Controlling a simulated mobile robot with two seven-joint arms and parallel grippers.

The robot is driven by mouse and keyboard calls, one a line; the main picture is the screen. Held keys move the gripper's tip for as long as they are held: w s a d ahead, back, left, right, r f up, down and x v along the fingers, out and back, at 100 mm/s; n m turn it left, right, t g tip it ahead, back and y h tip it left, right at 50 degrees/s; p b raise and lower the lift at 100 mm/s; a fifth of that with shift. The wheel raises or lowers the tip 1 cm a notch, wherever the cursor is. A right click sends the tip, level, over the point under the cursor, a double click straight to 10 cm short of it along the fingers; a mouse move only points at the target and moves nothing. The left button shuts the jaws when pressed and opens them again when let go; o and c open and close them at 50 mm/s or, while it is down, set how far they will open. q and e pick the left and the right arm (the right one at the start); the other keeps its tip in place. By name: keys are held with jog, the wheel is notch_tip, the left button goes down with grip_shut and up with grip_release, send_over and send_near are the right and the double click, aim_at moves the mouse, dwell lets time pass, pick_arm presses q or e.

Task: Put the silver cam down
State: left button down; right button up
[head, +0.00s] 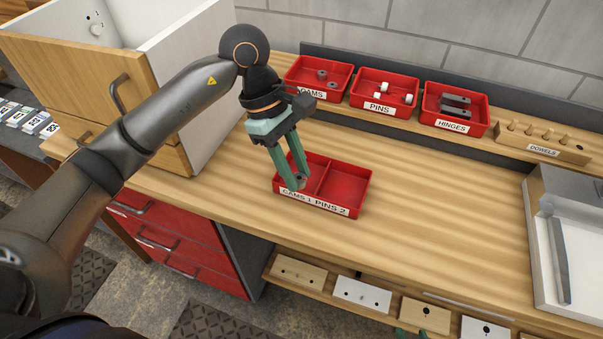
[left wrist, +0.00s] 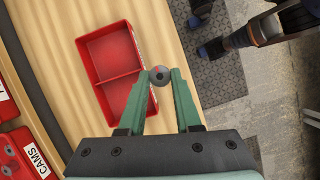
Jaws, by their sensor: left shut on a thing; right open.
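My left gripper (head: 298,184) is shut on the silver cam (left wrist: 160,75), a small round grey piece with a dark centre. It also shows between the fingertips in the head view (head: 301,179). The red two-compartment tray (head: 345,211) is labelled "CAMS 1 PINS 2". In the head view the cam appears over the front of its left, cams compartment; in the left wrist view it lies just beside the tray's edge (left wrist: 124,76). I cannot tell its height. Both compartments look empty.
Red bins of cams (head: 305,95), pins (head: 377,107) and hinges (head: 438,119) stand at the back, with a dowel block (head: 540,146) to their right. A wooden cabinet (head: 60,65) stands left; a grey-white tray (head: 590,250) lies right. The bench right of the labelled tray is clear.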

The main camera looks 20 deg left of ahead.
pick_arm(q)
send_over(307, 191)
jog(key=a, duration=0.1)
notch_tip(307, 191, down, 6)
jog(key=shift+w+a+f+p, duration=0.1)
jog(key=shift+w+f+p, duration=0.1)
jog(key=shift+p, duration=0.2)
notch_tip(307, 191, down, 3)
jog(key=shift+p, duration=0.55)
jog(key=shift+f, duration=0.1)
jog(key=shift+f+b, duration=0.15)
jog(key=shift+b, duration=0.15)
jog(key=c, duration=0.9)
grip_release()
